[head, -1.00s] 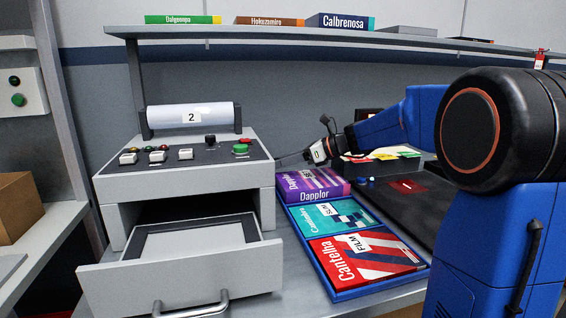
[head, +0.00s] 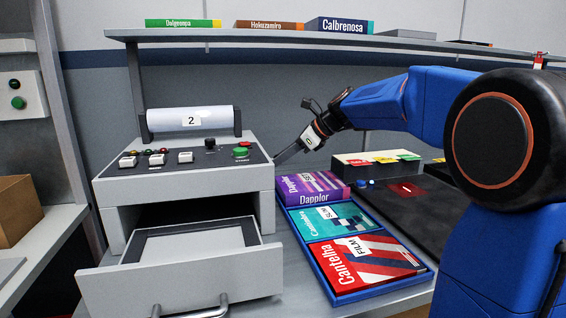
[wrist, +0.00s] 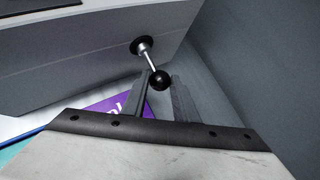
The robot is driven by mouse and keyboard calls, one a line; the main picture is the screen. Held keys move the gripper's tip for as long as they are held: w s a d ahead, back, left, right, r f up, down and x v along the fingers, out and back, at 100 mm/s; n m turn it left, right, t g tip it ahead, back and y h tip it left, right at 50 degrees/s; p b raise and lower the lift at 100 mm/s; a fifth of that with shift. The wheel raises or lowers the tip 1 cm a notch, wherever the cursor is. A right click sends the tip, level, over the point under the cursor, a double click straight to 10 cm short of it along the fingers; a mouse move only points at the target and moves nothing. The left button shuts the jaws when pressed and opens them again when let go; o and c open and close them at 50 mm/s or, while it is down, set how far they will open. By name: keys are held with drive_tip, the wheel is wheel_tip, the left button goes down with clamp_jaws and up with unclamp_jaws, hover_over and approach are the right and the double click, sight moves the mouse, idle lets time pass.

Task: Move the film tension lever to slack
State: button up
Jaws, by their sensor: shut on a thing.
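The film tension lever (wrist: 149,59) shows in the wrist view as a short metal stem with a black ball knob (wrist: 160,80). It comes out of a round black collar on the side of the grey machine (head: 190,180). My gripper (wrist: 161,88) is shut on the lever at the knob, with one finger on each side. In the head view my gripper (head: 279,160) reaches the machine's right side from the right, angled downward. The lever is not distinguishable there, and no slack marking is readable.
The machine has a roll (head: 190,117) labelled 2, several switches and an open drawer (head: 185,265). A blue tray (head: 345,295) with film boxes lies right of it. A dark mat (head: 410,205) lies further right. A shelf (head: 300,38) runs above.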

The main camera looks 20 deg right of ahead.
drive_tip(key=shift+a+r+n+g+h, duration=0.1)
drive_tip(key=shift+a+r+n+h, duration=0.15)
drive_tip(key=shift+r+h, duration=0.5)
drive_tip(key=shift+a+r+n+g+h, duration=0.1)
drive_tip(key=shift+a+r+n+h, duration=0.2)
drive_tip(key=shift+h, duration=0.6)
drive_tip(key=shift+a+r+n+g+h, duration=0.1)
drive_tip(key=shift+r+n+h, duration=0.15)
drive_tip(key=shift+r+h, duration=0.55)
drive_tip(key=shift+f, duration=0.1)
drive_tip(key=o, duration=1)
drive_tip(key=v, duration=1.7)
drive_tip(key=shift+s+a, duration=0.1)
drive_tip(key=shift+s, duration=0.05)
